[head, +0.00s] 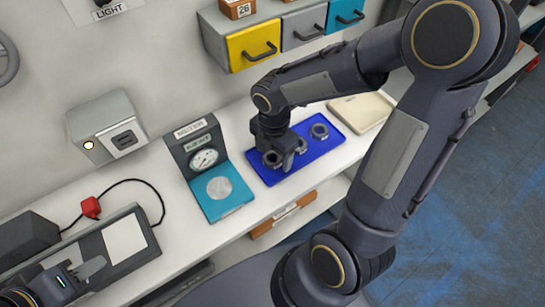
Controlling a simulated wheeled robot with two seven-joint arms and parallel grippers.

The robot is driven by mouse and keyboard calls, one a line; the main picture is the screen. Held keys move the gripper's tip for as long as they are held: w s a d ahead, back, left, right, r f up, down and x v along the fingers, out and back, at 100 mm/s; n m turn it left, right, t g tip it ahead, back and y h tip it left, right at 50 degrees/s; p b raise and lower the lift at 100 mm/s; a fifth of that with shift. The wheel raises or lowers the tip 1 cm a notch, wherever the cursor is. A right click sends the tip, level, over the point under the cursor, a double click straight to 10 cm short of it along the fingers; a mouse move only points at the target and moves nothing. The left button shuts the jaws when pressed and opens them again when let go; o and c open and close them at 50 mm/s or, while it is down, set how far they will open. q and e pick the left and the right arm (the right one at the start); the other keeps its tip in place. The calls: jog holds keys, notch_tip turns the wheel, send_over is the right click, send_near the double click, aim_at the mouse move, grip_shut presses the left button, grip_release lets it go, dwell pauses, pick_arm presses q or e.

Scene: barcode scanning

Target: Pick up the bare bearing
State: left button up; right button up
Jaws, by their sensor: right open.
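A blue tray (259,171) lies on the white bench and bears small grey metal parts. One grey ring-shaped part (319,131) sits free in the right part of the tray. Another grey ring-shaped part (272,158) shows at the left, beside my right gripper and partly hidden by it. I cannot tell for sure which is the bare bearing. My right gripper (287,160) points down over the tray with its fingers open, low among the parts. My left gripper (88,272) shows at the lower left, away from the tray; its opening is unclear.
A teal-based scale with a dial (203,159) stands just left of the tray. A cream tray (362,112) lies to its right. Yellow (252,46), grey and teal drawers hang above. A grey box with a light (108,125) is on the wall.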

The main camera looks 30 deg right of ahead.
jog(key=c, duration=1.1)
jog(key=shift+r, duration=0.15)
jog(key=shift+c, duration=0.2)
